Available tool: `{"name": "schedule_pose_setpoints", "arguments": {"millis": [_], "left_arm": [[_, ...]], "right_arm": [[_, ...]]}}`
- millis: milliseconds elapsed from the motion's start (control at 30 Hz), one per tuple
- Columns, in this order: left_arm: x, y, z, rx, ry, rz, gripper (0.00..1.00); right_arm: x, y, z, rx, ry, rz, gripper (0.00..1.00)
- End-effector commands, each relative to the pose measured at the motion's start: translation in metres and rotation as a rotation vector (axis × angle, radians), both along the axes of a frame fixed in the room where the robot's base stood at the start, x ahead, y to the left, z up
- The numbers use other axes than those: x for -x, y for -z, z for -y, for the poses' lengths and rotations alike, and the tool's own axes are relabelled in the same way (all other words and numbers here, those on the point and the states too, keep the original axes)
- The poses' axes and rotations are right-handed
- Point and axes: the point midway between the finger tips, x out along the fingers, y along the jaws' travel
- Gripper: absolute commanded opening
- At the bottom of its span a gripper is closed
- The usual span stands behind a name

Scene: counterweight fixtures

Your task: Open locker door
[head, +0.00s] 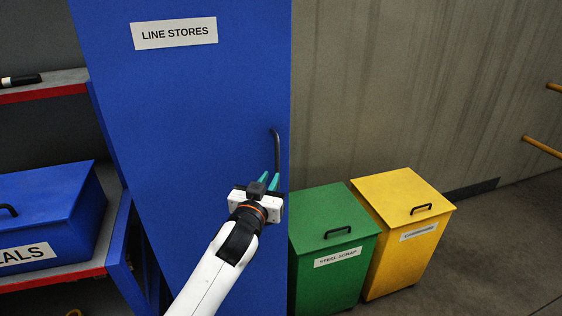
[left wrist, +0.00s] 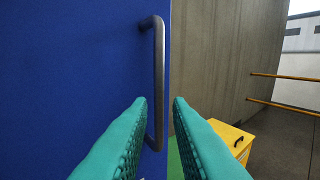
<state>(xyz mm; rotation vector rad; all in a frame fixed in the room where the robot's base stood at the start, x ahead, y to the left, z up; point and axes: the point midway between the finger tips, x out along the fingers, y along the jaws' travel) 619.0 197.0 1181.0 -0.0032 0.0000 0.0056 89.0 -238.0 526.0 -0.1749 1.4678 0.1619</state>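The blue locker door (head: 185,120) carries a sign (head: 174,33) reading LINE STORES and looks shut. Its dark vertical bar handle (head: 276,148) is near the door's right edge. My left gripper (head: 268,180) is at the lower part of the handle. In the left wrist view the teal fingers (left wrist: 160,102) are apart, and the handle (left wrist: 158,80) shows between and beyond their tips, closer to the left finger. Whether a finger touches it I cannot tell. My right gripper is not in view.
A green bin (head: 330,250) labelled STEEL SCRAP and a yellow bin (head: 405,225) stand right of the locker. A shelf with a blue box (head: 50,205) is on the left. Bare floor (head: 500,240) lies at the right.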

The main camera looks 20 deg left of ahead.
Motion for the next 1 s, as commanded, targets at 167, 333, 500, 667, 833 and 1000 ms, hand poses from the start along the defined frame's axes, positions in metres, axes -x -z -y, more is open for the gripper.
{"name": "schedule_pose_setpoints", "arguments": {"millis": [167,333,500,667,833,1000], "left_arm": [[-0.036,-0.003,0.0,0.0,0.0,-0.002,0.18],[-0.06,-0.001,0.0,-0.001,0.0,-0.002,0.18],[-0.072,0.0,0.0,0.001,0.001,-0.002,0.18],[-0.075,0.001,0.0,0.001,0.001,-0.001,0.18],[-0.074,0.001,0.0,0.001,0.001,-0.001,0.18],[-0.074,0.001,0.0,0.0,0.001,-0.002,0.0]], "right_arm": [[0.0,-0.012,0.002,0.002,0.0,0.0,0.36],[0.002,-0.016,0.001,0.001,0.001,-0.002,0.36],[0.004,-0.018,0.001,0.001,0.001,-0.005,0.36],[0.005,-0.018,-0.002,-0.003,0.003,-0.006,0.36],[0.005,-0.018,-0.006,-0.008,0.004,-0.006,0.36],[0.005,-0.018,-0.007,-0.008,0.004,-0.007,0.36]]}}
